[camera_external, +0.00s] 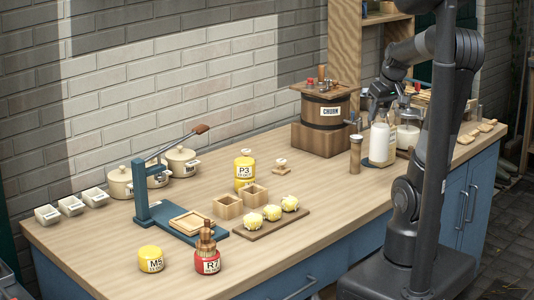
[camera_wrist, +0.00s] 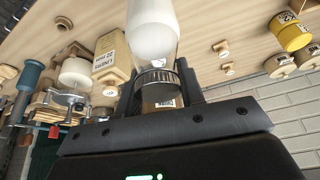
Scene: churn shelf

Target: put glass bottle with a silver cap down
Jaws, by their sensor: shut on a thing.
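The glass bottle with a silver cap (camera_external: 379,143) is upright and filled with white, on the right part of the wooden counter (camera_external: 330,205). In the wrist view the bottle (camera_wrist: 153,28) points away from me, with its ribbed silver cap (camera_wrist: 157,78) between the fingers. My gripper (camera_external: 383,103) is over the bottle's top and shut on it; its fingers also show in the wrist view (camera_wrist: 160,90). The base is at or just above the counter; I cannot tell whether it touches.
A second bottle-like container (camera_external: 408,132) stands close behind on the right. Some bare counter lies in front of the bottle.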

